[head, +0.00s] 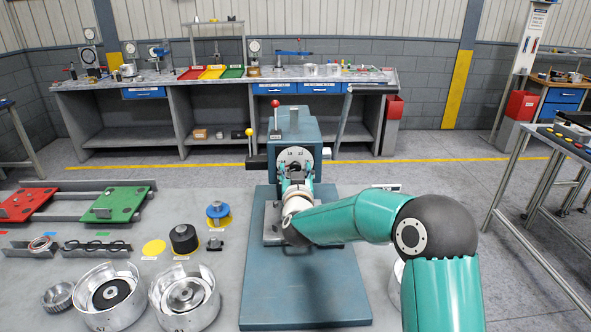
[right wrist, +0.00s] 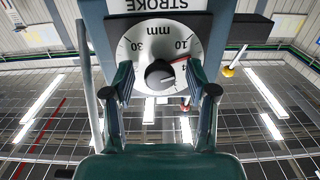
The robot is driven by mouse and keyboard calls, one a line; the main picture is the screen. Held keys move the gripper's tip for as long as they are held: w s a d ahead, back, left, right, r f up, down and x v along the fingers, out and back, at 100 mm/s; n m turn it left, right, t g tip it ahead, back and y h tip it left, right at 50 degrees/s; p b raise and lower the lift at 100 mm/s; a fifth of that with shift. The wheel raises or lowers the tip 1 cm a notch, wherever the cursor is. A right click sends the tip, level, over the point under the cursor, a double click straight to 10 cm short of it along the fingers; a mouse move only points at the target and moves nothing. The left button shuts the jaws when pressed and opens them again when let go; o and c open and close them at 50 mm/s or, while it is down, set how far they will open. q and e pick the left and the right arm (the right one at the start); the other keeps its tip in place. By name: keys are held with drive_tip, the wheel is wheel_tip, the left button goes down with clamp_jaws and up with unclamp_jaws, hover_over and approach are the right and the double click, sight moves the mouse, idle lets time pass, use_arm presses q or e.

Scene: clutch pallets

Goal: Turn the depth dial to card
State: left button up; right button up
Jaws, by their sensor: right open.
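The depth dial (head: 295,155) is a round white plate on the front of a blue-green press (head: 318,140). In the right wrist view the dial plate (right wrist: 139,50) appears upside down, with "STROKE", "mm", 30 and 10 readable. A dark knob (right wrist: 160,74) sits at its centre, and a red mark lies right of it, towards the 10 side. My right gripper (right wrist: 163,88) is open, its fingers on either side of the knob; I cannot tell whether they touch it. In the head view it (head: 297,179) is just before the dial. A small card (head: 386,187) lies right of the press, its text unreadable.
The press base plate (head: 335,290) stretches towards me under the arm. Left on the bench are metal drums (head: 107,292), a black cylinder (head: 184,238), and red (head: 28,203) and green (head: 115,204) pallets. A yellow-knobbed lever (head: 249,133) stands left of the dial.

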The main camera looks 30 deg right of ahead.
clamp_jaws()
idle(0.3)
drive_tip(key=shift+w+a+f+m+b, duration=0.1)
drive_tip(key=shift+m+b, duration=9.6)
drive_tip(key=shift+m, duration=1)
